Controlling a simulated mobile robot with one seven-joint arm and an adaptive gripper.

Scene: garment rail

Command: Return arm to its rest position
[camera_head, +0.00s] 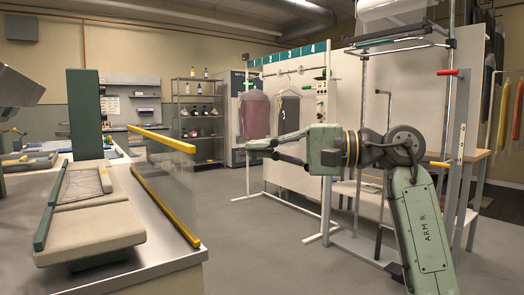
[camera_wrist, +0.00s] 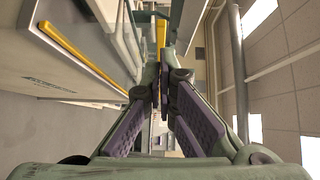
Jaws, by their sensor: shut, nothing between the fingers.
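My arm (camera_head: 425,235) rises at the right of the head view, marked "ARM R", and bends to the left at its top joint. My gripper (camera_head: 252,144) points left in front of the garment rail, and it also shows in the wrist view (camera_wrist: 160,80). Its fingers are shut with nothing between them. In the head view a garment in a clear cover (camera_head: 255,115) and a dark garment (camera_head: 289,116) hang on the rail (camera_head: 285,71) behind the gripper. I cannot tell the exact gap between gripper and garments.
A clear screen with yellow edges (camera_head: 165,140) stands on the counter at the left, beside a padded board (camera_head: 90,230). The grey floor (camera_head: 270,250) between counter and arm is clear.

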